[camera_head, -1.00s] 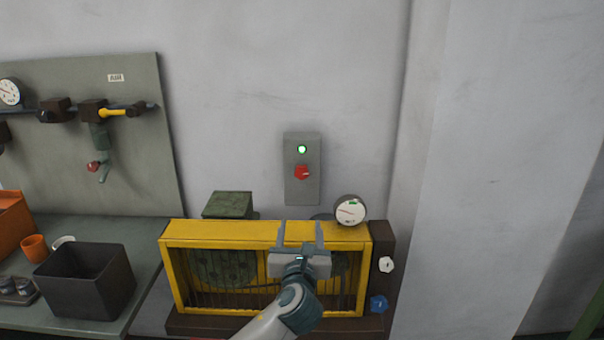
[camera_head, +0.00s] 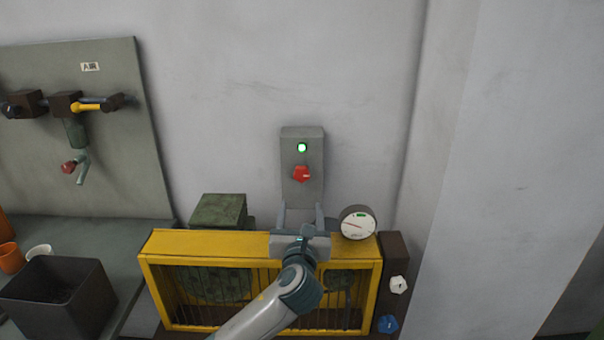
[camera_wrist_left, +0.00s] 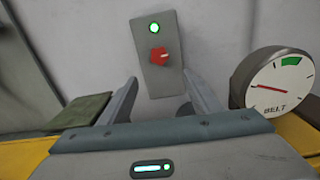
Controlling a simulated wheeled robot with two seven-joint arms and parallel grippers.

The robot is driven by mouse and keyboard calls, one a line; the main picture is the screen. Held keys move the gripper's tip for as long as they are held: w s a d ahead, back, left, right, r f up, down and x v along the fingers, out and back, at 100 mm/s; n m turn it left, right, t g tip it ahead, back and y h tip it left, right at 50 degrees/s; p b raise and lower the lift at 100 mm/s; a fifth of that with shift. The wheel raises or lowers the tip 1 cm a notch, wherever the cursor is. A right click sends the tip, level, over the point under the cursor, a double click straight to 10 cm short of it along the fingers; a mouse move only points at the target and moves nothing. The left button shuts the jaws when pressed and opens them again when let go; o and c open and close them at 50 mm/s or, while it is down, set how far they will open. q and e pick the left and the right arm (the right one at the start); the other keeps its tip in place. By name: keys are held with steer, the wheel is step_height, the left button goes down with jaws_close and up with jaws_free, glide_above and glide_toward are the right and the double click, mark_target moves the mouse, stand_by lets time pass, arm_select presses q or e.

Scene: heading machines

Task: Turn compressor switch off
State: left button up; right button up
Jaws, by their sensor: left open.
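The compressor switch is a red knob (camera_head: 301,174) on a grey wall box (camera_head: 302,194), with a lit green lamp (camera_head: 302,147) above it. In the left wrist view the red knob (camera_wrist_left: 159,55) sits below the green lamp (camera_wrist_left: 154,28). My left gripper (camera_head: 301,207) is open and empty, just below the knob in the head view. In the left wrist view its two fingers (camera_wrist_left: 160,93) stand apart on either side of the box's lower part, and the knob is beyond them. My right gripper is not in view.
A yellow guarded machine (camera_head: 165,243) stands below the switch. A round gauge (camera_head: 358,222), marked BELT in the left wrist view (camera_wrist_left: 278,84), sits right of the gripper. A green block (camera_head: 218,211) is left. White (camera_head: 398,285) and blue (camera_head: 388,324) knobs are lower right.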

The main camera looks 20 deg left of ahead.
mark_target(302, 177)
arm_select(q)
steer(key=shift+s+d+r, duration=0.1)
steer(key=shift+s+r, duration=0.05)
steer(key=shift+s, duration=0.15)
steer(key=p+x, duration=0.3)
steer(key=x, duration=1.4)
steer(key=shift+w, duration=0.35)
steer(key=c, duration=1.1)
